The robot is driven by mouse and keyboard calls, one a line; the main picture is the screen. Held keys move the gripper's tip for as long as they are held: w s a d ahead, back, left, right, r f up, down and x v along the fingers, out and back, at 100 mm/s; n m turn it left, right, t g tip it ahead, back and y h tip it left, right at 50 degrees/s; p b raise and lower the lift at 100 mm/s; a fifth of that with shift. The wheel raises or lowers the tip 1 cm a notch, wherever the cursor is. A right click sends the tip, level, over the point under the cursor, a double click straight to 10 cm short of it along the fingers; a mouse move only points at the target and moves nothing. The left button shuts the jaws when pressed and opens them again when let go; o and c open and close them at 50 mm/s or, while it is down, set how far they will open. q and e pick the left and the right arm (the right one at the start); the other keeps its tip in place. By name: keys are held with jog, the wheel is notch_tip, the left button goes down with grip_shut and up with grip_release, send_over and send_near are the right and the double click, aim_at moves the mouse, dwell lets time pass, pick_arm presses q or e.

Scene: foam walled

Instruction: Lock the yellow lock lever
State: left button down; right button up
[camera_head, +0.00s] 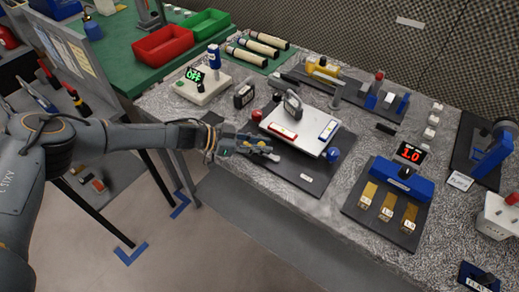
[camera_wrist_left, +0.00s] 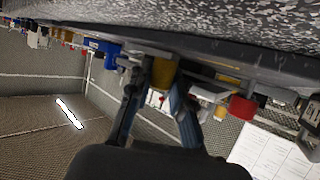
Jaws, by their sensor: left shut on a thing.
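The yellow lever (camera_wrist_left: 163,73) shows in the left wrist view as a short yellow piece between my two fingertips. My left gripper (camera_head: 266,152) is at the near left edge of the white plate device (camera_head: 306,137), and it is shut on the yellow lever. In the left wrist view the gripper (camera_wrist_left: 158,88) has a finger on each side of it. In the head view the fingers mostly hide the lever, so I cannot tell its angle. The plate carries a red bar (camera_head: 283,132) and a blue-edged bar (camera_head: 327,131). My right gripper is not in view.
A red ball (camera_head: 256,115) and a blue ball (camera_head: 334,155) flank the plate on its dark mat (camera_head: 305,178). A blue device with a red display (camera_head: 401,177) stands to the right. A white box with a green display (camera_head: 203,87) stands behind left. The table's front strip is clear.

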pick_arm(q)
jog(key=shift+w+d+r+m+g, duration=0.1)
jog(key=shift+r+m+g, duration=0.05)
jog(key=shift+m+g, duration=0.15)
jog(key=c, duration=1.2)
grip_release()
jog(key=shift+o, duration=0.2)
jog(key=v, duration=1.1)
jog(key=shift+a, duration=0.45)
